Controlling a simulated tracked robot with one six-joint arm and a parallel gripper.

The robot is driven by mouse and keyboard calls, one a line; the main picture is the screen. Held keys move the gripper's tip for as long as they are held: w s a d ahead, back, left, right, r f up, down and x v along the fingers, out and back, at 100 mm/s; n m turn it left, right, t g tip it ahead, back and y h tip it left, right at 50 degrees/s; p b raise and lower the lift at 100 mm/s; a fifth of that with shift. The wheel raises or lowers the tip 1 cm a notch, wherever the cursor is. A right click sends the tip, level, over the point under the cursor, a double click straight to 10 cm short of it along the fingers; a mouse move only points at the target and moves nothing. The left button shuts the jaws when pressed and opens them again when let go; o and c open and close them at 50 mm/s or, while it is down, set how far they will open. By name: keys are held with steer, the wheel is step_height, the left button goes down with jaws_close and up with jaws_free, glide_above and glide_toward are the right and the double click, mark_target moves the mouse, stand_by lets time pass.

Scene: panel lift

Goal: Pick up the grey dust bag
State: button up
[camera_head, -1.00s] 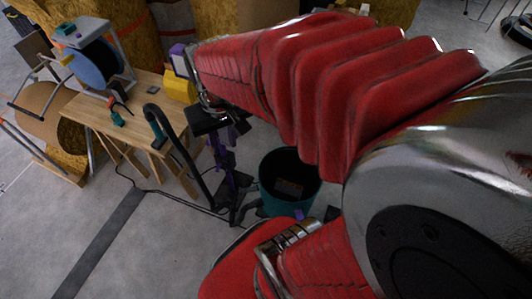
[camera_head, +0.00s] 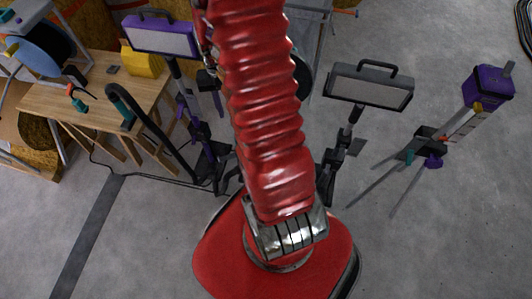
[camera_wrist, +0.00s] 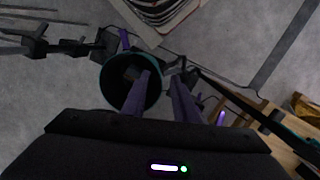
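I cannot make out the grey dust bag for certain in either view. In the wrist view, a dark bin (camera_wrist: 104,88) with a teal rim stands on the floor below my gripper. A small brownish patch (camera_wrist: 131,73) shows inside it, too dim to identify. My gripper (camera_wrist: 161,77) has its two fingers apart, with nothing visible between them. The left finger overlaps the bin opening in the picture, and the right one lies just beyond its right rim. In the head view my red-sleeved arm hides the bin and my gripper.
A wooden workbench (camera_head: 60,98) with a black hose (camera_head: 150,135) stands at the left. A purple work light (camera_head: 160,35) and a grey work light (camera_head: 368,88) stand on either side of my arm. A purple tripod device (camera_head: 488,88) stands at the right. Bare floor (camera_head: 450,240) lies at lower right.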

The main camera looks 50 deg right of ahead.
steer(key=s+d+f+m, duration=0.2)
steer(key=d+f+m, duration=0.2)
steer(key=f, duration=0.7)
steer(key=s+d+f+m+y, duration=0.1)
steer(key=d+f+m, duration=0.4)
steer(key=f, duration=0.6)
steer(key=s+d+f+m, duration=0.2)
steer(key=d+f+m, duration=0.2)
steer(key=f, duration=0.7)
steer(key=w+d+f+m+t+h, duration=0.1)
steer(key=w+d+f+m, duration=0.3)
steer(key=d+m, duration=0.2)
steer(key=m, duration=0.2)
steer(key=shift+d+f+m+h, duration=0.2)
steer(key=shift+f+m+h, duration=0.1)
steer(key=shift+h, duration=0.1)
steer(key=shift+f, duration=4.25)
